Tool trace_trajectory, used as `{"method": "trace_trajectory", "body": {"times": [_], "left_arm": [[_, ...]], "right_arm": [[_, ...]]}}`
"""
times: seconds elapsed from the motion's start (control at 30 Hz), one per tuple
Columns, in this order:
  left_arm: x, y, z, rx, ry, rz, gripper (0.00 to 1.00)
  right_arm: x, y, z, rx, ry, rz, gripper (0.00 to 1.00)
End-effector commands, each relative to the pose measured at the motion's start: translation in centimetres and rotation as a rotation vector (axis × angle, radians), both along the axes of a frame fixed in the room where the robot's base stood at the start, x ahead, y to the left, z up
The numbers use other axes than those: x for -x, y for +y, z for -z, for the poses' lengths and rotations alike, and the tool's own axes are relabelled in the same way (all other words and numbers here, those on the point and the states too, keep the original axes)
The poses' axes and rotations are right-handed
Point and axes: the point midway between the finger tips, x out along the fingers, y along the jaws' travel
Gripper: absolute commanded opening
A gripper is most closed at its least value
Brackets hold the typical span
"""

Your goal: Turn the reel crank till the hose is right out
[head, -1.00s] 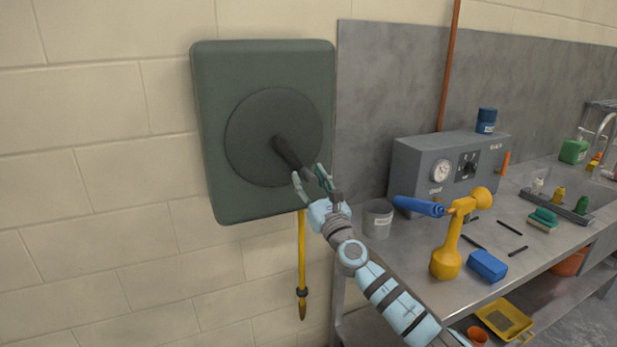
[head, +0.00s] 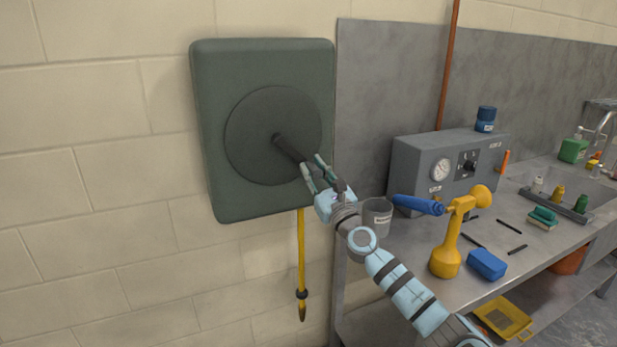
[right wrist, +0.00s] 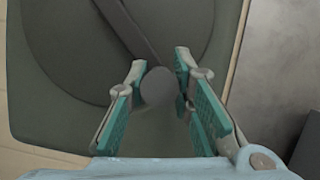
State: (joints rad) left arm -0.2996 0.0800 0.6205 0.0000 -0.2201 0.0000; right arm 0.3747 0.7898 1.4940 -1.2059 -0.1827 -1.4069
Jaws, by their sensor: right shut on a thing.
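The green hose reel (head: 222,130) is fixed to the block wall, with a dark round disc (head: 250,150) on its front. The dark crank arm (head: 287,147) runs from the disc's centre down to the right. My right gripper (head: 316,172) is at the outer end of the crank, shut on its handle. In the right wrist view the round end of the crank handle (right wrist: 157,86) sits between the fingers (right wrist: 162,92). The yellow hose (head: 301,250) hangs below the reel, with a dark collar near its pointed tip. My left gripper is not in view.
A steel bench (head: 400,265) stands right of the reel. On it are a grey cup (head: 377,219), a grey control box (head: 440,170), a yellow stand with a blue roller (head: 447,245) and a blue block (head: 487,264). The wall left of the reel is clear.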

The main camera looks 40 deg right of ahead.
Motion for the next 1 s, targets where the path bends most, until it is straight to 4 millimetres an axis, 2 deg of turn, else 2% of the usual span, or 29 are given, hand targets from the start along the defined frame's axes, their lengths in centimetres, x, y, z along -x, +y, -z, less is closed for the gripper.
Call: {"method": "trace_trajectory", "body": {"times": [0.1, 0.33, 0.37, 0.47, 0.8, 0.87, 1.0], "left_arm": [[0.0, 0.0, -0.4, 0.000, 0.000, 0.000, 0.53], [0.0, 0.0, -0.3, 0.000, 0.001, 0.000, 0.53], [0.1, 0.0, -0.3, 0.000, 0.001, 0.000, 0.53], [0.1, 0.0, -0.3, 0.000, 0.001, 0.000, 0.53], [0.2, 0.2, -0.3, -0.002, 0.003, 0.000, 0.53], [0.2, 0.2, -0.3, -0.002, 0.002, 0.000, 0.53], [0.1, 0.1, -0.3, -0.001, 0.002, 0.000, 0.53]], "right_arm": [[0.2, -0.7, -0.8, -0.002, -0.001, 0.002, 0.00], [0.2, -0.7, -0.8, -0.005, -0.003, 0.002, 0.00], [0.2, -0.7, -0.8, -0.005, -0.003, 0.002, 0.24], [0.2, -0.7, -0.8, -0.005, -0.003, 0.002, 0.40], [0.4, -0.6, -0.6, -0.004, 0.000, 0.002, 0.41], [0.9, -0.5, -0.3, -0.003, 0.001, 0.002, 0.41], [3.5, 0.2, 0.9, 0.001, 0.006, -0.001, 0.41]]}}
